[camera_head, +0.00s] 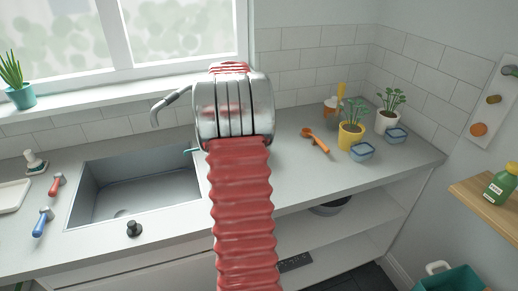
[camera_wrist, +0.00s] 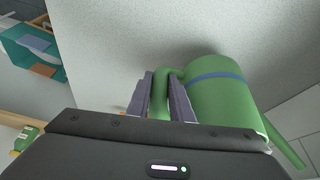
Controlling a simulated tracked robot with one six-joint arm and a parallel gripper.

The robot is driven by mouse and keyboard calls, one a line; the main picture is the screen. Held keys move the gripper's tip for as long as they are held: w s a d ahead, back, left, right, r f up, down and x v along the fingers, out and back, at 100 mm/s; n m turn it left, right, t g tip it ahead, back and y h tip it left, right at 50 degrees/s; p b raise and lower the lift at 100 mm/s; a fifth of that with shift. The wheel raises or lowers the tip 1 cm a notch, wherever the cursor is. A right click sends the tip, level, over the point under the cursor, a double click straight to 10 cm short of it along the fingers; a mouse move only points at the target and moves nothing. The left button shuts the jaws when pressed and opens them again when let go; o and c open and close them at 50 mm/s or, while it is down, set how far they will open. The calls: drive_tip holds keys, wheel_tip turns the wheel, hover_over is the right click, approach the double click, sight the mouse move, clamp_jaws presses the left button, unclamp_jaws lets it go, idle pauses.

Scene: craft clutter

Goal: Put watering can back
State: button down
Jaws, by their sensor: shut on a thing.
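The watering can (camera_wrist: 222,92) is green with a blue band, and its spout (camera_wrist: 284,148) points to the lower right in the wrist view. Its curved handle (camera_wrist: 163,80) lies between the two fingers of my gripper (camera_wrist: 166,92). My gripper is shut on this handle. In the head view my own red, ribbed arm and metal wrist fill the middle and hide the gripper and the can.
The counter holds a sink (camera_head: 133,186), an orange scoop (camera_head: 316,140), a yellow potted plant (camera_head: 350,134), a white potted plant (camera_head: 388,120) and blue dishes (camera_head: 361,151). A green bottle (camera_head: 502,184) stands on a wooden shelf (camera_head: 480,202). A teal bin (camera_head: 452,279) is below.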

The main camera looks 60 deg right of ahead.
drive_tip(key=shift+f, duration=1.6)
drive_tip(key=shift+f, duration=0.1)
drive_tip(key=c, duration=1.6)
unclamp_jaws()
drive_tip(key=shift+f, duration=0.15)
drive_tip(key=v, duration=1.4)
drive_tip(key=shift+s+d, duration=0.15)
drive_tip(key=shift+d, duration=0.1)
